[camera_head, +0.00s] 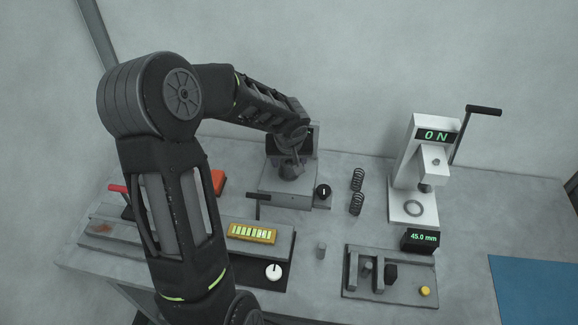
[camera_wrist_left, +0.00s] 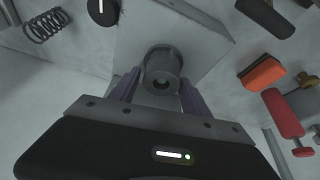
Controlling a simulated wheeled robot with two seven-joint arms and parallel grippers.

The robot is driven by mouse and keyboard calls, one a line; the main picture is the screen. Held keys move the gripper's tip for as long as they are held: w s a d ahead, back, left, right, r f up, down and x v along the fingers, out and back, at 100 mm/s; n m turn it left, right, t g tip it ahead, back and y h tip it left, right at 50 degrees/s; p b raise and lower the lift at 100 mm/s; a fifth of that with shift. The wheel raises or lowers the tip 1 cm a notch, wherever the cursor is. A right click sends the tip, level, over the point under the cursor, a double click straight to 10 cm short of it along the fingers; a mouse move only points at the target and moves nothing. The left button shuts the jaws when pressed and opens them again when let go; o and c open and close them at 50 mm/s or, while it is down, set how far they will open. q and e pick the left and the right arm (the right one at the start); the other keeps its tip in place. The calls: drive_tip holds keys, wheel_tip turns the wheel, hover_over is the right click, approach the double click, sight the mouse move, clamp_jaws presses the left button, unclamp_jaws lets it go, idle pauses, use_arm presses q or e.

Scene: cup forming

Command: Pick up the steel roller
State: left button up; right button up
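My left gripper (camera_head: 290,170) points down over a grey bench device at the back middle of the table. In the left wrist view, a grey metal cylinder with a hole in its end face (camera_wrist_left: 162,72) stands between the two fingers of my left gripper (camera_wrist_left: 160,88); it looks like the steel roller. The fingers lie close along both of its sides, and I cannot tell whether they press on it. In the head view the gripper hides this cylinder. My right gripper is not in view.
The grey device (camera_head: 290,198) has a black knob (camera_head: 323,191). Springs (camera_head: 357,180), a white press (camera_head: 405,180) and a fixture (camera_head: 385,300) with a 45.0 mm display (camera_head: 420,240) stand to the right. An orange block (camera_wrist_left: 262,73) and a red handle (camera_wrist_left: 283,113) are nearby.

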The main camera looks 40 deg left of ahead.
sight(289, 161)
use_arm(q)
clamp_jaws()
idle(0.4)
drive_tip(key=shift+r, duration=0.1)
wheel_tip(289, 161, up, 10)
drive_tip(key=shift+b, duration=0.45)
idle(0.5)
